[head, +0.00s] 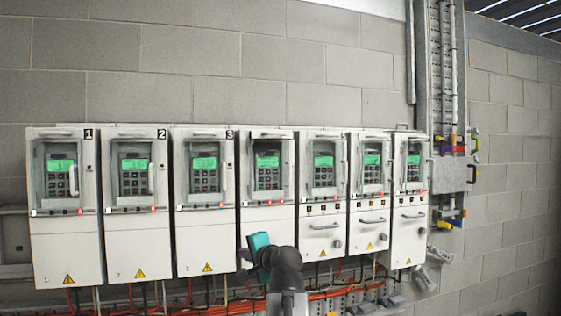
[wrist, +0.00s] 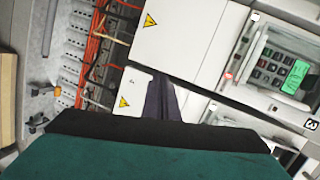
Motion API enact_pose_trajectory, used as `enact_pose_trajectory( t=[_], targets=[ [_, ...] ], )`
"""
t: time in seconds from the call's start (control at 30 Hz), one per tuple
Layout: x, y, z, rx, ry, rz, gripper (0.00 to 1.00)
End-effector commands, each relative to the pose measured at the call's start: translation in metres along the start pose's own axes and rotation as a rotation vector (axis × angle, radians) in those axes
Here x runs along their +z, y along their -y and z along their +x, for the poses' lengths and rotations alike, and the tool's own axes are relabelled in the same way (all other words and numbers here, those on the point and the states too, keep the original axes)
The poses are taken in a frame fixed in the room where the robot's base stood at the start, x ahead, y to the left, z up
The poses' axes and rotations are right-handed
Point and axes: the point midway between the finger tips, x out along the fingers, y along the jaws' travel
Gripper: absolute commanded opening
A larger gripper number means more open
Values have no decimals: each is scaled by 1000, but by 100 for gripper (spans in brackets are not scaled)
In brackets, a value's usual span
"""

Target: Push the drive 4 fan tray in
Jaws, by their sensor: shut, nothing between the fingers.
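Drive 4 (head: 267,185) is the fourth white cabinet from the left, with a lit green screen. I cannot make out its fan tray clearly in either view. My gripper (head: 245,257) is in front of the lower part of drive 4, near its lower left corner, and hides part of its bottom edge. In the wrist view, the shut, empty fingers (wrist: 158,88) lie across a white panel (wrist: 134,88) with a yellow warning triangle, beside drive 3 (wrist: 190,40). I cannot tell whether the fingers touch anything.
Drives 1 (head: 65,245) and 2 (head: 138,245) stand to the left, and several more drives to the right, some with handles on their lower fronts. Orange cables (head: 330,300) run below the row. A metal cable duct (head: 445,80) rises at the right. The upper wall is bare.

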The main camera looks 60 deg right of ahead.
Motion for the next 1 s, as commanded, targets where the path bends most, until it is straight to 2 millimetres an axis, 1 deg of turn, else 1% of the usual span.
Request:
enact_pose_trajectory(
  t=[0.03, 0.17, 0.3, 0.47, 0.5, 0.6, 0.7, 0.8, 0.9, 1.0],
  targets=[
    [-15, 25, -17, -32, -26, 13, 0],
    [-44, 73, -55, -106, -78, 51, 0],
    [-71, 123, -100, -189, -130, 85, 0],
    [-96, 179, -154, -283, -183, 119, 0],
    [-101, 192, -168, -307, -195, 125, 0],
    [-110, 219, -198, -356, -220, 140, 0],
    [-115, 240, -222, -395, -237, 150, 0],
    [-118, 252, -237, -421, -247, 156, 0],
    [-119, 258, -244, -433, -251, 160, 0],
    [-119, 259, -245, -435, -252, 161, 0]
  ],
)
